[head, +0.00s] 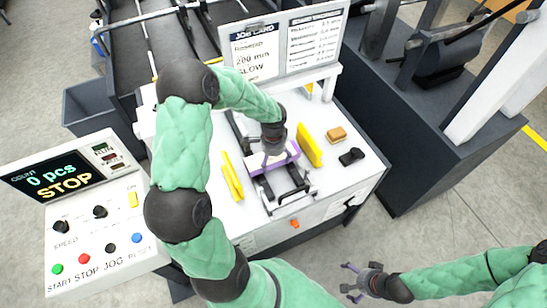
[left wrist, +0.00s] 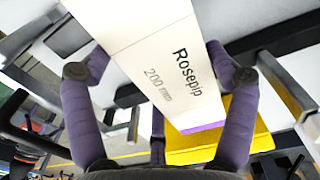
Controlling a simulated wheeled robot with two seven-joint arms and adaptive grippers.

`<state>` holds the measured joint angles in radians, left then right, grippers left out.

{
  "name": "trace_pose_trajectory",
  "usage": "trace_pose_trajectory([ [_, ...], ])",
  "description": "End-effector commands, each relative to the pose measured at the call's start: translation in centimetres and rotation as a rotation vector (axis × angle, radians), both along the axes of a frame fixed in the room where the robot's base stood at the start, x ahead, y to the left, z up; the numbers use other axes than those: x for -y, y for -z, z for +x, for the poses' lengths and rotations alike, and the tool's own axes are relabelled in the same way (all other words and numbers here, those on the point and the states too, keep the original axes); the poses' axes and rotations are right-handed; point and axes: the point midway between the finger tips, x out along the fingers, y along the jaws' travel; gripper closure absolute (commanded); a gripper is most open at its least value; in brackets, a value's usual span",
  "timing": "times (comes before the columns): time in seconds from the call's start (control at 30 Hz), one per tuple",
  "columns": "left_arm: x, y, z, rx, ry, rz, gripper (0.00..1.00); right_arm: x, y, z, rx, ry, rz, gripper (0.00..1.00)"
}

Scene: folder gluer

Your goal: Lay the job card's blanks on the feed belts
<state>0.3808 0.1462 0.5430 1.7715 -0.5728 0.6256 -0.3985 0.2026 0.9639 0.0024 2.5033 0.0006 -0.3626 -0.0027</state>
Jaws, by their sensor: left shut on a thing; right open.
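My left gripper (head: 273,148) is shut on a white and purple carton blank (head: 262,165) over the feeder table. In the left wrist view the blank (left wrist: 150,55) lies between the purple fingers and reads "Rosepip" and "200 mm". The dark feed belts (head: 292,188) lie on the table just in front of it; whether the blank touches them I cannot tell. The job card (head: 254,55) stands behind the table; its lower lines read "200 mm" and "SLOW". My right gripper (head: 362,282) is open and empty at the lower right, over the floor.
Yellow side guides stand left (head: 231,177) and right (head: 311,145) of the belts. A tan block (head: 336,134) and a black item (head: 351,156) sit on the table's right. The control panel (head: 95,210) at left shows "0 pcs STOP". A dark machine stands at upper right.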

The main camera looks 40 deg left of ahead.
Motion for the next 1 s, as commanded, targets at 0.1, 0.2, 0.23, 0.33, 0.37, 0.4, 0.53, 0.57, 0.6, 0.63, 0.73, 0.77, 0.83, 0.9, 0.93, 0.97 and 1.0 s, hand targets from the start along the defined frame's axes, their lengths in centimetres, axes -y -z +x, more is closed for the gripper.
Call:
trace_pose_trajectory([
  [0.1, -0.05, 0.39, 0.06, 0.002, 0.000, 0.001, 0.67, 0.01, 0.34, 0.01, 0.000, 0.000, 0.000, 0.00],
  [0.2, -0.04, 0.38, 0.05, 0.001, 0.000, 0.000, 0.67, 0.00, 0.32, 0.01, 0.000, 0.000, 0.000, 0.00],
  [0.23, -0.04, 0.37, 0.05, 0.001, 0.000, 0.000, 0.67, 0.00, 0.30, 0.01, 0.000, 0.000, 0.000, 0.00],
  [0.33, -0.03, 0.34, 0.05, 0.001, 0.000, 0.000, 0.67, 0.00, 0.28, 0.01, 0.000, 0.000, 0.000, 0.00],
  [0.37, -0.03, 0.34, 0.05, 0.001, 0.000, 0.000, 0.67, 0.00, 0.28, 0.01, 0.000, 0.000, 0.000, 0.00],
  [0.4, -0.03, 0.35, 0.05, 0.001, 0.000, 0.000, 0.67, 0.00, 0.28, 0.01, 0.000, 0.000, 0.000, 0.00],
  [0.53, -0.02, 0.43, 0.05, 0.001, 0.000, 0.000, 0.67, 0.01, 0.34, 0.01, 0.000, 0.000, 0.000, 0.00],
  [0.57, -0.03, 0.47, 0.04, 0.001, 0.000, 0.000, 0.67, 0.01, 0.37, 0.01, 0.000, 0.000, 0.000, 0.00],
  [0.6, -0.02, 0.53, 0.05, 0.001, 0.000, 0.000, 0.67, 0.00, 0.42, 0.01, 0.000, 0.000, 0.000, 0.00],
  [0.63, -0.02, 0.58, 0.05, 0.001, 0.000, 0.000, 0.67, 0.00, 0.47, 0.00, 0.000, 0.000, 0.000, 0.00],
  [0.73, -0.03, 0.77, 0.04, 0.000, 0.000, 0.001, 0.67, 0.01, 0.61, 0.01, 0.000, 0.000, 0.000, 0.00],
  [0.77, -0.03, 0.82, 0.04, 0.000, 0.000, 0.001, 0.67, 0.00, 0.65, 0.01, 0.000, 0.000, 0.000, 0.00],
  [0.83, -0.03, 0.95, 0.04, 0.000, 0.000, 0.001, 0.67, 0.00, 0.74, 0.01, 0.000, 0.000, 0.000, 0.00],
  [0.9, -0.03, 1.07, 0.04, 0.000, 0.000, 0.001, 0.67, 0.00, 0.83, 0.01, 0.000, 0.000, 0.000, 0.00],
  [0.93, -0.03, 1.12, 0.04, 0.000, 0.000, 0.001, 0.67, 0.00, 0.87, 0.01, 0.000, 0.000, 0.000, 0.00],
  [0.97, -0.03, 1.17, 0.04, 0.000, 0.000, 0.001, 0.67, 0.00, 0.90, 0.01, 0.000, 0.000, 0.000, 0.00],
  [1.0, -0.03, 1.24, 0.04, 0.000, 0.000, 0.001, 0.67, 0.00, 0.96, 0.01, 0.000, 0.000, 0.000, 0.00],
])
